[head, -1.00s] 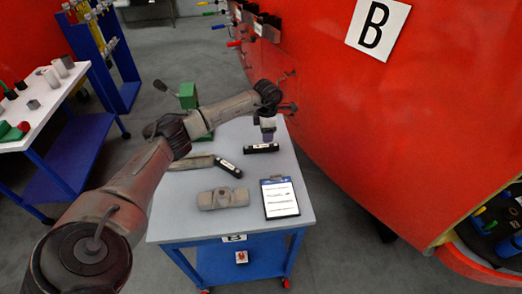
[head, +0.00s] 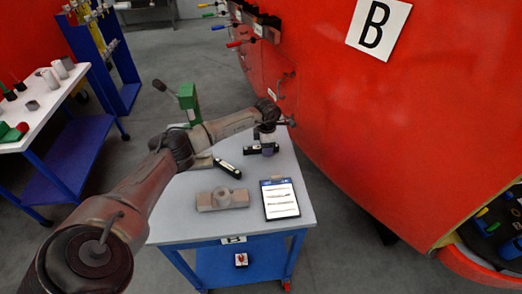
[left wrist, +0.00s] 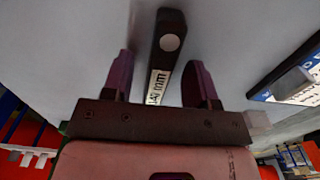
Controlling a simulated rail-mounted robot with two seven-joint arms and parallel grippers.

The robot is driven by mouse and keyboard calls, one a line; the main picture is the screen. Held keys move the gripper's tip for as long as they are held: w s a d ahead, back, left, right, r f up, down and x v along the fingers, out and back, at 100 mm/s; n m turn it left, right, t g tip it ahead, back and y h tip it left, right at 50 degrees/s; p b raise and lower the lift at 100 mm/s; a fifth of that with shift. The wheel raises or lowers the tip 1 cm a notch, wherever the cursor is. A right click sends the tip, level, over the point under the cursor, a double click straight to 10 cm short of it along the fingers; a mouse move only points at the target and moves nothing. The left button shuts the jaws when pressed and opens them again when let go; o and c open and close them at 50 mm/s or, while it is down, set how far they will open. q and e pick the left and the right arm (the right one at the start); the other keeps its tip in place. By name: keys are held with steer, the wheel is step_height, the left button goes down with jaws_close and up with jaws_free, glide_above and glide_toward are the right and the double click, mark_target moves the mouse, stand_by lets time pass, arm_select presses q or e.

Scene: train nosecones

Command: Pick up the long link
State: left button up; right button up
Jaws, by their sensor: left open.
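Two dark bars with white labels lie on the grey tabletop of a blue cart. One bar (head: 251,149) is at the far side, partly hidden by my left gripper (head: 268,148); the other bar (head: 228,169) lies at a slant nearer the middle. In the left wrist view, a dark bar (left wrist: 167,45) with a white label and a round light spot lies between the two purple fingers of my left gripper (left wrist: 160,72). The fingers are open, with a gap on both sides of the bar. The label is too blurred to read surely. My right gripper is out of view.
A grey block with a round boss (head: 222,199) and a clipboard (head: 280,199) lie on the near half of the cart top (head: 185,225). Another grey piece is partly under my arm. The large red nosecone (head: 400,120) rises close on the right.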

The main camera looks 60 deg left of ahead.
arm_select(q)
jaws_close()
stand_by(0.3)
